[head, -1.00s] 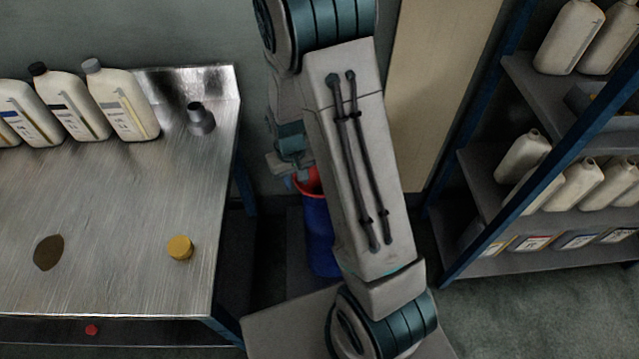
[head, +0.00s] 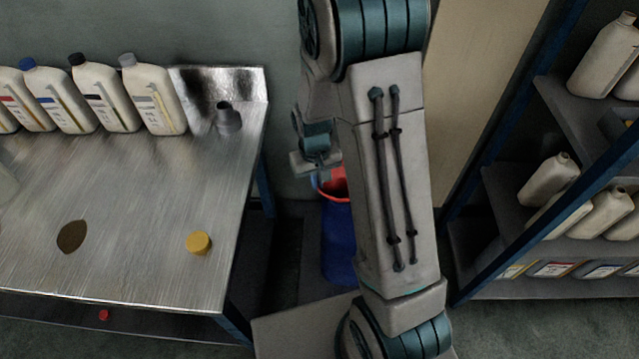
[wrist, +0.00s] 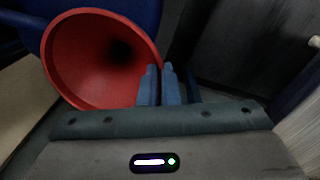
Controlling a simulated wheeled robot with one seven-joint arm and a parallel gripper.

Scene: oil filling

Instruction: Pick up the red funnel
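The red funnel (head: 333,186) shows at the top of a blue drum (head: 340,245), partly hidden behind my forearm in the head view. In the wrist view the funnel (wrist: 85,60) fills the upper left, its wide mouth facing the camera. My gripper (wrist: 160,70) is at the funnel's right rim in that view. Its two blue fingers are close together, with the rim appearing to pass between them. In the head view my gripper (head: 320,175) is at the left edge of the funnel. The funnel's spout is hidden.
A metal table (head: 150,190) stands at left with several bottles (head: 155,95), a grey spouted piece (head: 228,118), a yellow cap (head: 198,243) and a brown spot (head: 72,236). A shelf rack (head: 510,210) with bottles stands at right. A wall is behind the drum.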

